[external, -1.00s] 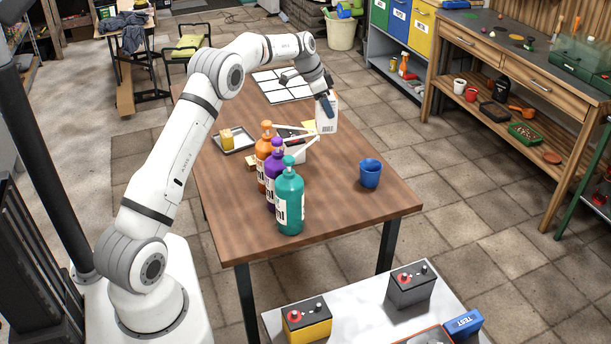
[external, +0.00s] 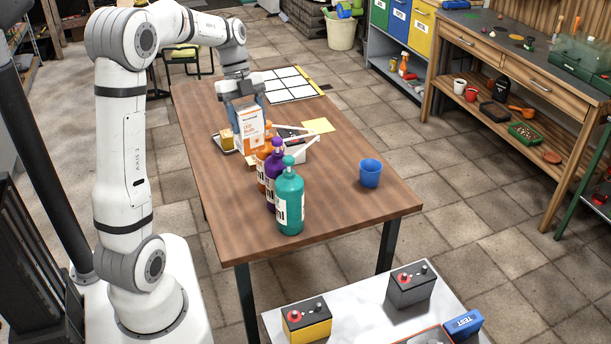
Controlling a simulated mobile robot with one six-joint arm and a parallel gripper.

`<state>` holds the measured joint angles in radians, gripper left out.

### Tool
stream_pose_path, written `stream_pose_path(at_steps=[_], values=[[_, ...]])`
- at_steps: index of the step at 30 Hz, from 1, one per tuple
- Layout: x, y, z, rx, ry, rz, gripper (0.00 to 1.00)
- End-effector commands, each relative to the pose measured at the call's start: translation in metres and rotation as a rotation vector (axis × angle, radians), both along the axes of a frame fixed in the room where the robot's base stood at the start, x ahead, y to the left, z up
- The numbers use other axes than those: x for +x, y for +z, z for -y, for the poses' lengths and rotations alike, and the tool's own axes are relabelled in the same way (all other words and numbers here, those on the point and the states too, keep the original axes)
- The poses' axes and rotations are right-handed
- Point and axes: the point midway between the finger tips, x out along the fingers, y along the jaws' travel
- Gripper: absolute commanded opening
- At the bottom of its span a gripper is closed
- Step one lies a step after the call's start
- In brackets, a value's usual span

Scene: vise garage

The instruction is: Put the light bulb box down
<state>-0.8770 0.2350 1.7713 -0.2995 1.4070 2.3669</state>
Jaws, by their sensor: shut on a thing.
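The light bulb box (external: 249,130) is white and orange and upright. My gripper (external: 243,101) points down and is shut on its upper part, with the fingers at its sides. The box is over the middle of the wooden table (external: 330,212), just behind the bottles. Its lower end is partly hidden by the orange bottle, and I cannot tell whether it touches anything below.
Orange, purple and teal bottles (external: 290,200) stand in front of the box. A white object (external: 301,146) and a yellow note (external: 318,126) lie to the right. A blue cup (external: 370,173) stands near the right edge.

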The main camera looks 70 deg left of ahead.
Motion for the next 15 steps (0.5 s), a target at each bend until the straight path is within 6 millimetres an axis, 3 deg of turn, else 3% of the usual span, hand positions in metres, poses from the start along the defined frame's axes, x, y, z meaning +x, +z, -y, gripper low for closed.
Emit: stream_pose_path(at_steps=[1, 6, 15], values=[[-0.006, -0.029, 0.003, -0.005, -0.020, -0.004, 0.34], [-0.020, -0.091, 0.009, -0.004, -0.098, -0.002, 0.34], [-0.032, -0.143, 0.013, -0.002, -0.171, -0.001, 0.34]])
